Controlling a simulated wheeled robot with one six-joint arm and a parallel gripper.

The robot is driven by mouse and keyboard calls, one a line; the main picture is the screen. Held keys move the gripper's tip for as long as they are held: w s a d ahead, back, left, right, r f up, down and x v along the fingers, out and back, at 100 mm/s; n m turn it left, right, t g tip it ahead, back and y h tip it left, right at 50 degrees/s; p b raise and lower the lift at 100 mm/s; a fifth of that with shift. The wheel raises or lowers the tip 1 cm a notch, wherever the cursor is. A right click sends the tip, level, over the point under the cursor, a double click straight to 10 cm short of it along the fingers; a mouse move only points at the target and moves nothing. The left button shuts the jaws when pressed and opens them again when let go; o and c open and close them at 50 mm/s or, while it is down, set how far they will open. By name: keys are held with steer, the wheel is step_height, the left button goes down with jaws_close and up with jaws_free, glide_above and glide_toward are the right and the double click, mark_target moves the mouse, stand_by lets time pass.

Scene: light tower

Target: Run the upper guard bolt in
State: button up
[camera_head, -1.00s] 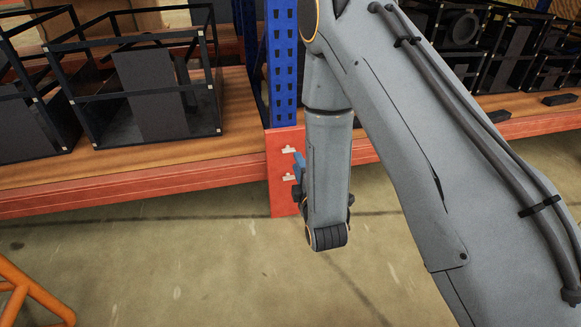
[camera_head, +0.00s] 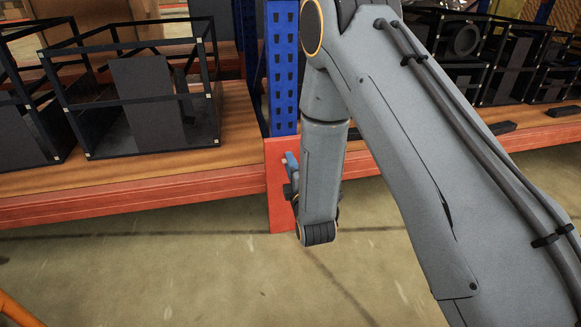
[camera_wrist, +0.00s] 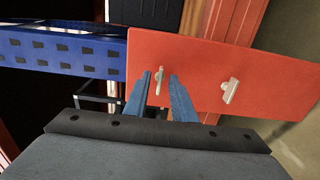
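The red guard plate (camera_head: 281,213) hangs at the foot of the blue upright, and it fills the middle of the wrist view (camera_wrist: 275,75). Two pale bolts with small handles sit on it. The upper bolt (camera_wrist: 159,83) is the left one in the wrist view, nearer the blue upright. The lower bolt (camera_wrist: 229,90) is to its right, clear of the fingers. My gripper (camera_wrist: 160,78) has its blue fingers apart, one on each side of the upper bolt, with visible gaps. Contact cannot be told. In the head view my gripper (camera_head: 291,160) is at the plate, partly behind my wrist, hiding the bolts.
The blue upright (camera_head: 282,75) rises above the plate. A red beam (camera_head: 130,200) with a wooden shelf runs left, holding black-framed crates (camera_head: 150,95). More crates stand at right. The concrete floor (camera_head: 200,275) in front is open; an orange rail (camera_head: 15,312) shows bottom left.

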jaws_close()
steer(key=shift+r, duration=0.1)
